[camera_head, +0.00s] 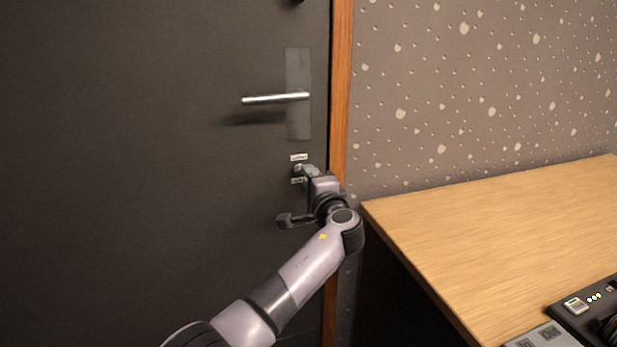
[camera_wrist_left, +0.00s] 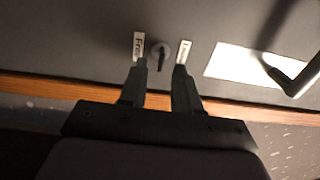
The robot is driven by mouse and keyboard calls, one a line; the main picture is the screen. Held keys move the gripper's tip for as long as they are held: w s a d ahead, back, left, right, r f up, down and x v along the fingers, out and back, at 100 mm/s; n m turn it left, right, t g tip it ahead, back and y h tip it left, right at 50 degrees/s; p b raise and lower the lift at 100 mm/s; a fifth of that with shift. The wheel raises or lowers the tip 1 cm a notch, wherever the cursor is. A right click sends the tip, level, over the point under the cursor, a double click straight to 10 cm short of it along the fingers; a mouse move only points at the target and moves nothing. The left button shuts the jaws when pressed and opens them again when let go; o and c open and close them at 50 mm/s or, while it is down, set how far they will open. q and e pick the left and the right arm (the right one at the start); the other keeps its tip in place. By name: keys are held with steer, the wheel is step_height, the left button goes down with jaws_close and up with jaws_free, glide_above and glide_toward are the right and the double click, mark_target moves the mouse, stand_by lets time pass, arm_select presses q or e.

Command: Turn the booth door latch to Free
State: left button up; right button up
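The booth door latch (camera_wrist_left: 160,55) is a small round fitting with a dark, narrow turn piece, set on the dark door (camera_head: 150,120) below the lever handle. In the left wrist view a label reading "Free" (camera_wrist_left: 138,45) sits left of it, and a second label (camera_wrist_left: 184,52), too blurred to read, sits right. In the head view one label (camera_head: 299,157) is above the latch and one is below. My left gripper (camera_wrist_left: 160,72) is open, its fingers apart on either side of the turn piece; I cannot tell whether they touch it. My right gripper is out of view.
A silver lever handle (camera_head: 275,98) on a grey plate is above the latch. The wooden door frame (camera_head: 340,90) runs close to the right. A wooden desk (camera_head: 510,230) with control equipment (camera_head: 590,310) stands at the right. The door's left side is clear.

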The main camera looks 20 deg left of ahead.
arm_select(q)
steer(key=shift+p+v, duration=0.4)
steer(key=shift+v, duration=2.55)
steer(key=s+a+f+g+h, duration=0.15)
steer(key=s+f+h, duration=0.25)
steer(key=f, duration=0.9)
steer(key=s+f+n+g+h, duration=0.3)
steer(key=s+f+n+h, duration=0.3)
steer(key=s+f, duration=1.2)
steer(key=s+a+r+n+h, duration=0.2)
steer(key=s+r+n+h, duration=0.1)
steer(key=s, duration=1.1)
step_height(320, 180, up, 13)
steer(key=a+p, duration=0.1)
steer(key=p, duration=1.5)
steer(key=shift+r+y, duration=0.2)
steer(key=shift+y, duration=0.2)
steer(key=shift+f, duration=0.1)
